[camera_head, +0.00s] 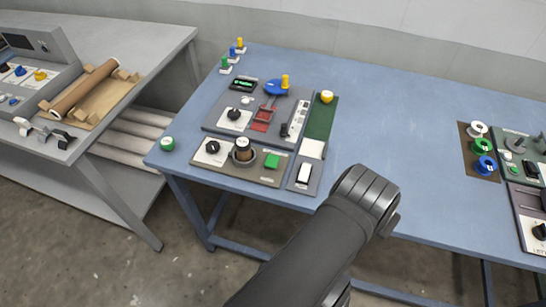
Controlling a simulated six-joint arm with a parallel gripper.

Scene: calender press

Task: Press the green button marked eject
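A round green piece with a pale top (167,143) stands alone at the table's left front corner. Any eject marking is too small to read, so I cannot tell which green part bears it. My dark arm rises from the bottom of the head view and bends over the table's front edge, right of the panels. No gripper fingers show, so their state is hidden.
The front panel also has a black dial and a dark round knob (242,150). Mid-table is clear.

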